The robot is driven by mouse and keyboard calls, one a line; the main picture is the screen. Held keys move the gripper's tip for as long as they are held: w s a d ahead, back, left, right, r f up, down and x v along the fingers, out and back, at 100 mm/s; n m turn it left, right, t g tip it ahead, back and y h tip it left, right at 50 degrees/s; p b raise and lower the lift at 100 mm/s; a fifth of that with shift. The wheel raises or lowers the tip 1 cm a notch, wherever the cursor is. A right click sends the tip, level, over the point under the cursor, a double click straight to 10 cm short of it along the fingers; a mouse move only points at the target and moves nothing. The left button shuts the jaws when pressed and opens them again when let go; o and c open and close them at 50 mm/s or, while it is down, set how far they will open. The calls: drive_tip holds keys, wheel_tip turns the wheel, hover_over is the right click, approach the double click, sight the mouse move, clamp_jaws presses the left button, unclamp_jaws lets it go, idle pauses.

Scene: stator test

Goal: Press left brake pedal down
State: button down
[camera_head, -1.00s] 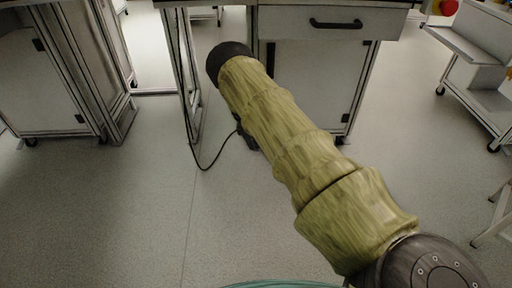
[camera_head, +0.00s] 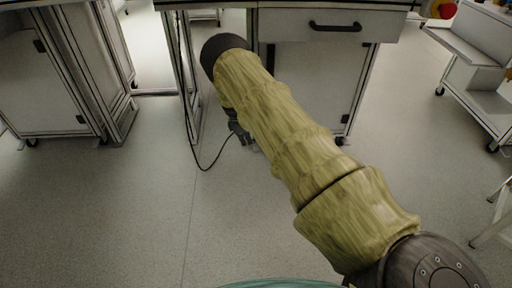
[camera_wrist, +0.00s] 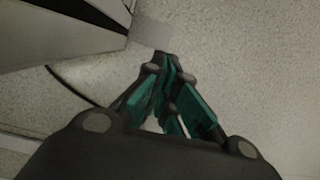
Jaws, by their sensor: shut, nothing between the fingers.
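My gripper (camera_wrist: 166,64) is shut and empty, with its teal-padded fingers together, pointing at the floor. In the head view my gripper (camera_head: 240,133) shows only partly, as a dark shape beside my arm under the desk. In the wrist view a flat grey piece (camera_wrist: 151,34) lies just beyond the fingertips. It may be a pedal, but I cannot tell whether it is the left brake pedal. I cannot tell whether the fingertips touch it. In the head view the pedal area is mostly hidden behind my arm and gripper.
A desk cabinet (camera_head: 318,85) with a drawer stands behind my arm. A black cable (camera_head: 205,168) loops on the floor left of my gripper. Another cabinet (camera_head: 50,90) stands at the left, and a wheeled cart (camera_head: 480,95) at the right. The floor between is clear.

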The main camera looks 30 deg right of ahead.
drive_tip(key=v, duration=0.9)
drive_tip(key=shift+r, duration=0.3)
drive_tip(key=shift+f, duration=0.1)
drive_tip(key=s+a+f+m+p, duration=0.1)
drive_tip(key=s+a+f, duration=0.3)
drive_tip(key=s, duration=0.5)
drive_tip(key=s+a+f+m+p, duration=0.2)
drive_tip(key=s+a+f+m, duration=0.1)
drive_tip(key=s, duration=0.6)
drive_tip(key=s+a+f+m+y+p, duration=0.1)
drive_tip(key=s+a+f, duration=0.4)
drive_tip(key=s, duration=0.5)
drive_tip(key=shift+f+m+t+p, duration=0.3)
drive_tip(key=shift+f+m+p, duration=0.2)
drive_tip(key=shift+f+m, duration=0.2)
drive_tip(key=s+a+r+m+y+p, duration=0.1)
drive_tip(key=s+a+r+m+p, duration=0.2)
drive_tip(key=s, duration=0.6)
drive_tip(key=s+a+r+m, duration=0.1)
drive_tip(key=s+a+r, duration=0.35)
drive_tip(key=s, duration=0.45)
drive_tip(key=s+a+r+m+y+p, duration=0.15)
drive_tip(key=s+a, duration=0.25)
drive_tip(key=s, duration=0.6)
wheel_tip(320, 180, up, 38)
drive_tip(key=h+p, duration=0.1)
drive_tip(key=p, duration=3.6)
drive_tip(key=shift+w+t, duration=0.25)
drive_tip(key=shift+t, duration=0.15)
